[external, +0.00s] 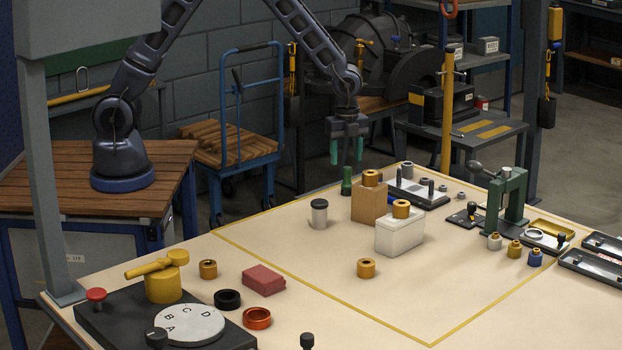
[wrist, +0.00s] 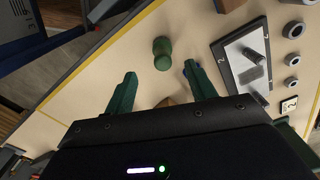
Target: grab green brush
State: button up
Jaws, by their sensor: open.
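The green brush (external: 347,181) stands upright near the far edge of the table, behind a brown block. In the wrist view it shows as a green knob with a rounded end (wrist: 162,54), ahead of the fingertips and between their lines. My gripper (external: 346,153) is open and empty, above the brush with its green fingers pointing down. In the wrist view my gripper's fingers (wrist: 158,78) are spread apart, and neither touches the brush.
A brown block (external: 368,206) with a brass ring on top stands close in front of the brush. A white box (external: 399,237) and a grey jar (external: 318,214) are nearby. A tray with pegs (external: 417,193) lies to the right. The table's middle front is fairly clear.

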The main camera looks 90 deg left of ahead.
aim_at(347, 184)
jog(key=f, duration=0.9)
jog(key=shift+w+a+f, duration=0.1)
jog(key=shift+w, duration=0.1)
jog(key=c, duration=1.1)
